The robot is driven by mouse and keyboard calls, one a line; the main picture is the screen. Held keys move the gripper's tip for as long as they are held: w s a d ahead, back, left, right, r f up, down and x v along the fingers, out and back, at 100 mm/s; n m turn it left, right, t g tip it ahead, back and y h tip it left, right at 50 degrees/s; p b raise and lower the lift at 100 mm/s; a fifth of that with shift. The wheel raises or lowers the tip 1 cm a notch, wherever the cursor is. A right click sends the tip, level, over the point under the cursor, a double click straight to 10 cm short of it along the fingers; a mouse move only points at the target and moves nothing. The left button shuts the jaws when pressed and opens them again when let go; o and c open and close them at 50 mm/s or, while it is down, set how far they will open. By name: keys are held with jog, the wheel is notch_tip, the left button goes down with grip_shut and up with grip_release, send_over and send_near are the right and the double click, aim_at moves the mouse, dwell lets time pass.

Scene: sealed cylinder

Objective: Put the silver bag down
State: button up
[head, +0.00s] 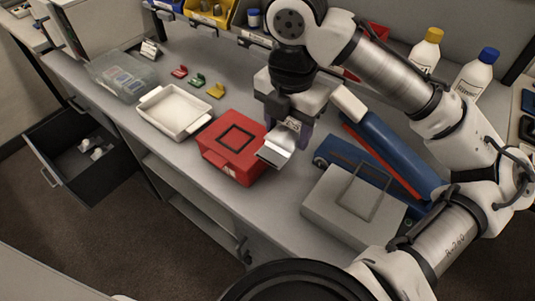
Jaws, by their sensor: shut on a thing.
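The silver bag (276,151) is a small, shiny, flat pouch. It hangs tilted from my gripper (290,130), which is shut on it. The gripper and the bag are over the right side of a red box (228,157) with a dark square outline on its lid. I cannot tell whether the bag touches the box. The fingertips are partly hidden behind the bag.
A white tray (144,113) stands left of the red box, with small coloured clips behind. A grey case (325,211) and a blue object (401,153) lie right. A clear container (104,70) is at the back left. A dark drawer (58,160) hangs open, lower left.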

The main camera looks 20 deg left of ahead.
aim_at(283, 187)
notch_tip(283, 187, down, 16)
jog(key=shift+f, duration=0.15)
dwell(0.3)
jog(key=shift+f, duration=0.25)
jog(key=o, duration=0.7)
jog(key=shift+r, duration=0.1)
